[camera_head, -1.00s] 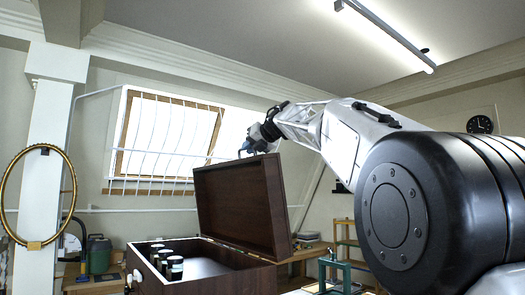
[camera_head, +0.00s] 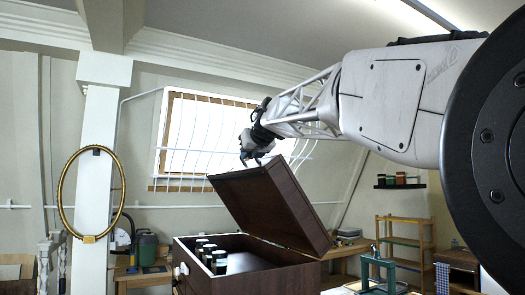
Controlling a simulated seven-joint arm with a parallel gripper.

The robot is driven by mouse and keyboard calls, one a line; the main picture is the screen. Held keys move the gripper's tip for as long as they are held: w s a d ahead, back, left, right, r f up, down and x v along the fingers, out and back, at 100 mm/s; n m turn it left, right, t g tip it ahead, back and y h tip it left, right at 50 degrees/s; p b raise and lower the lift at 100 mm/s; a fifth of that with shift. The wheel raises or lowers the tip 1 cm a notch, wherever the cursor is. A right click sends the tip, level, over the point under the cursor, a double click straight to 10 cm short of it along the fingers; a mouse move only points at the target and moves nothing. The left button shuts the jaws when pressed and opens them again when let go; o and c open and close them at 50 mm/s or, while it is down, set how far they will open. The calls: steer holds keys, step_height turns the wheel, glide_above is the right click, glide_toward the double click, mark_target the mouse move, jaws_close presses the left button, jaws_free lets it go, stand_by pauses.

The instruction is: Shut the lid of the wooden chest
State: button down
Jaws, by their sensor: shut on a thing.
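The dark brown wooden chest (camera_head: 208,283) stands open at the lower middle of the head view. Its lid (camera_head: 272,208) is raised at a slant, leaning over the chest from its hinged side at the right. My gripper (camera_head: 257,161) is at the lid's upper edge and is shut on it. My arm reaches in from the right. The fingertips are small and dark, so the exact contact is hard to see. Several small dark jars (camera_head: 219,262) with pale tops stand inside the chest at its left.
A green stand (camera_head: 377,268) is right of the chest, with a wooden shelf rack (camera_head: 404,240) behind it. A wooden bench (camera_head: 144,277) with a green machine is at the left. A gold ring (camera_head: 62,200) hangs on the white pillar. Air above the chest's left is free.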

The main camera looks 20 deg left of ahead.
steer(key=shift+s+a, duration=0.1)
stand_by(0.3)
steer(key=c, duration=1.4)
jaws_free()
steer(key=shift+f, duration=0.1)
steer(key=shift+c, duration=0.2)
steer(key=shift+s, duration=0.1)
steer(key=shift+v, duration=3.85)
